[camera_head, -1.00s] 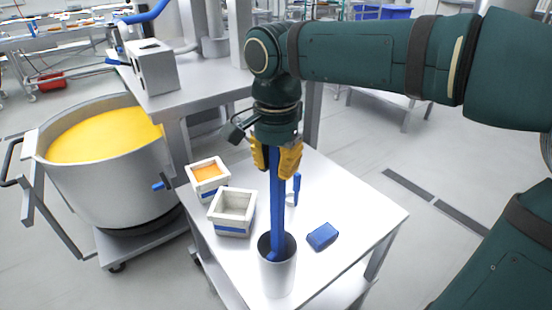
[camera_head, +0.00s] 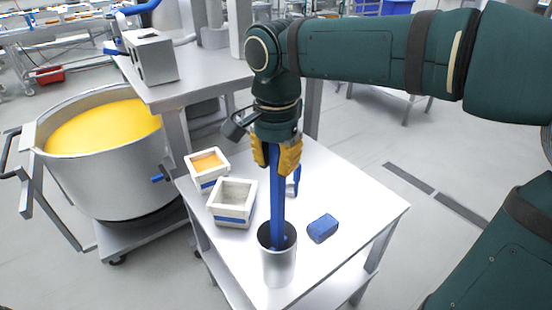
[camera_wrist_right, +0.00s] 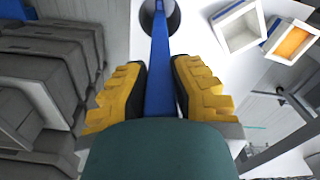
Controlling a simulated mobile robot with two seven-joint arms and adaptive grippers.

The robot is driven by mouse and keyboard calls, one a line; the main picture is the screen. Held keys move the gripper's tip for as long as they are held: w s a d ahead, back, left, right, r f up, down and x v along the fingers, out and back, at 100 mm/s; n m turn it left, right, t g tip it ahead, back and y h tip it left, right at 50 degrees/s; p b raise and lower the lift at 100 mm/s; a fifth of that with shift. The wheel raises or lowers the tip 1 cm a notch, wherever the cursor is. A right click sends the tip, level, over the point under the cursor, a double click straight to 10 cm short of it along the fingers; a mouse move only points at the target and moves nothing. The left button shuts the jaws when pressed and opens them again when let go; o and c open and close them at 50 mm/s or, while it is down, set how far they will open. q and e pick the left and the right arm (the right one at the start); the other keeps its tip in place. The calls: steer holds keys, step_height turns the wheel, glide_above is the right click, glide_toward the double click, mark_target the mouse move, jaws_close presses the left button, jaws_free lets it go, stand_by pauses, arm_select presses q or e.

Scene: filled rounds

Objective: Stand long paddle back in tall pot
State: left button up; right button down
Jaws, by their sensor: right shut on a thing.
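The long blue paddle (camera_head: 277,195) hangs upright in my right gripper (camera_head: 277,160), which is shut on its upper part. It also shows between the yellow fingers of the right gripper (camera_wrist_right: 160,90) in the right wrist view. The paddle's lower end is inside the mouth of the tall grey pot (camera_head: 279,268), which stands at the front of the white table. The pot's wall hides the lower end, so I cannot tell whether it touches the bottom. The pot's dark opening (camera_wrist_right: 172,17) shows at the top of the wrist view. My left gripper is not in view.
On the white table (camera_head: 345,195), a box with orange filling (camera_head: 207,167) and an empty white box (camera_head: 232,203) stand left of the paddle. A blue block (camera_head: 322,228) lies right of the pot. A small blue tool (camera_head: 294,181) stands behind. A large vat (camera_head: 105,165) is left.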

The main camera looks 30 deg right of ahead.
steer(key=shift+f+b, duration=0.6)
steer(key=shift+f, duration=0.4)
stand_by(0.3)
steer(key=c, duration=0.9)
jaws_free()
step_height(320, 180, up, 12)
